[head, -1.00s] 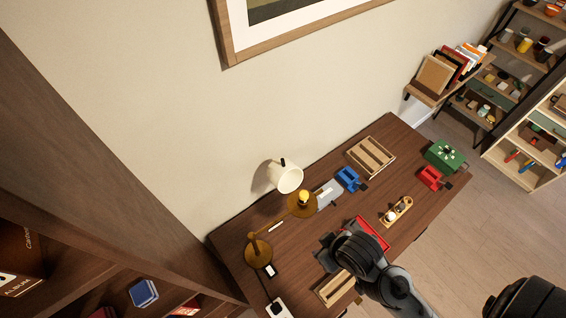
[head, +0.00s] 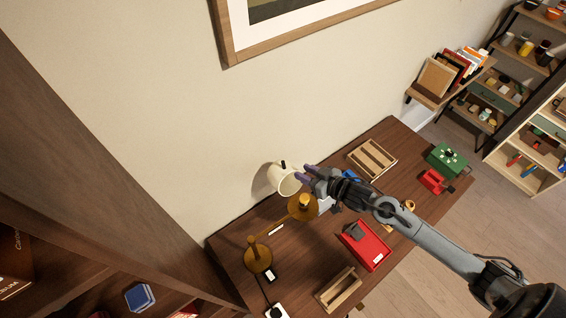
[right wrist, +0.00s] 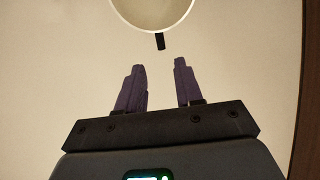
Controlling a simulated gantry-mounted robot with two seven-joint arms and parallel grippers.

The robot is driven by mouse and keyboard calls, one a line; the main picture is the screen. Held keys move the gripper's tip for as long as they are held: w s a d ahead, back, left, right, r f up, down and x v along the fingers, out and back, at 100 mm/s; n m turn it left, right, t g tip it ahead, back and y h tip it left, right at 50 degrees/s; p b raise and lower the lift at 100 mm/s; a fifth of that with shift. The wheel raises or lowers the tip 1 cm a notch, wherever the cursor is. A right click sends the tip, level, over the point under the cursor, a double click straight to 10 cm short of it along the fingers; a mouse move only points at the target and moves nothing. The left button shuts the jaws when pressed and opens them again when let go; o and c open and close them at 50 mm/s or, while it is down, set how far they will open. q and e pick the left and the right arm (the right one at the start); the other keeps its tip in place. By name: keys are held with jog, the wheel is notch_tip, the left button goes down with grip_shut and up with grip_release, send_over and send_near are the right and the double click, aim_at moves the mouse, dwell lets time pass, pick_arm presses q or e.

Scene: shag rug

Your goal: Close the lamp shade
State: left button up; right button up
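The lamp has a brass-coloured base (head: 259,258) and arm on the desk, with a round brass lamp head (head: 302,207). The cream lamp shade (head: 284,179) is tilted up and away from the lamp head, hinged open near the wall. My right gripper (head: 305,174) is just to the right of the shade, its purple fingers pointing at it. In the right wrist view the fingers (right wrist: 159,76) are apart with nothing between them. The shade's rim (right wrist: 153,30) and a small dark tab (right wrist: 160,41) lie just ahead of them. My left gripper is not in view.
The wooden desk (head: 300,262) holds a red tray (head: 365,246), a wooden box (head: 338,290), a slatted wooden tray (head: 371,159), a green box (head: 447,160) and a red item (head: 433,181). The wall stands close behind the shade.

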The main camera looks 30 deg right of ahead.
aim_at(284, 163)
jog(key=x, duration=0.3)
jog(key=p+x, duration=0.1)
jog(key=x, duration=0.6)
jog(key=shift+w+a+r, duration=0.1)
jog(key=shift+w+a, duration=0.15)
jog(key=shift+w, duration=0.2)
grip_shut()
